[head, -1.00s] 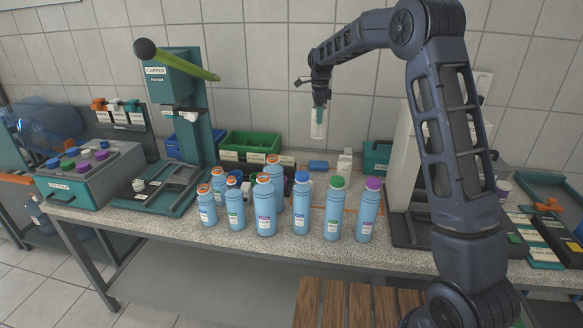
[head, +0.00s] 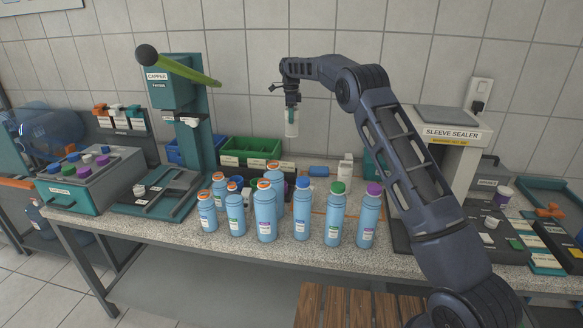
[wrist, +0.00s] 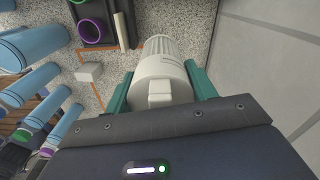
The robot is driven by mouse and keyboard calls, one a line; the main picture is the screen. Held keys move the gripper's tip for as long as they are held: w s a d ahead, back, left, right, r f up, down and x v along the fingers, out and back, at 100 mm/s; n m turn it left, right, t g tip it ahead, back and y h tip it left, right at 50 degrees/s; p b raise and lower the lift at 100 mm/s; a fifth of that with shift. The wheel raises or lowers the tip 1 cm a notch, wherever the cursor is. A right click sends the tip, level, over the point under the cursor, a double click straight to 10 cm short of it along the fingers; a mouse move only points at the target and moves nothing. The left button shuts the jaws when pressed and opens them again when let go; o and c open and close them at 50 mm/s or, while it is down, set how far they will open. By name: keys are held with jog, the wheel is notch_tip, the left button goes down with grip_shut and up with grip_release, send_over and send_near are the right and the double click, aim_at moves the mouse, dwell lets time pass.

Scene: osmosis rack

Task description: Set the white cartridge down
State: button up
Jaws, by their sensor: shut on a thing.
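The white cartridge (wrist: 160,68) is held between the two teal fingers of my gripper (wrist: 160,92), which is shut on it. In the head view my gripper (head: 292,108) points down and the cartridge (head: 291,128) hangs upright below it. It is in the air above the back of the workbench, behind the row of bottles and near the tiled wall. The cartridge's lower end is clear of the bench.
Several blue bottles (head: 302,212) with coloured caps stand on the speckled bench (head: 285,245). Behind them are a green bin (head: 250,147), a white bottle (head: 345,172) and a blue block (head: 319,171). The capper (head: 172,92) stands left, the sleeve sealer (head: 452,133) right.

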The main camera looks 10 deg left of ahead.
aim_at(291, 129)
notch_tip(291, 129, down, 19)
jog(key=shift+f, duration=0.15)
dwell(0.5)
jog(key=shift+f, duration=0.15)
jog(key=o, duration=1.1)
notch_tip(291, 129, up, 12)
jog(key=shift+r, duration=0.15)
jog(key=shift+d+r, duration=0.1)
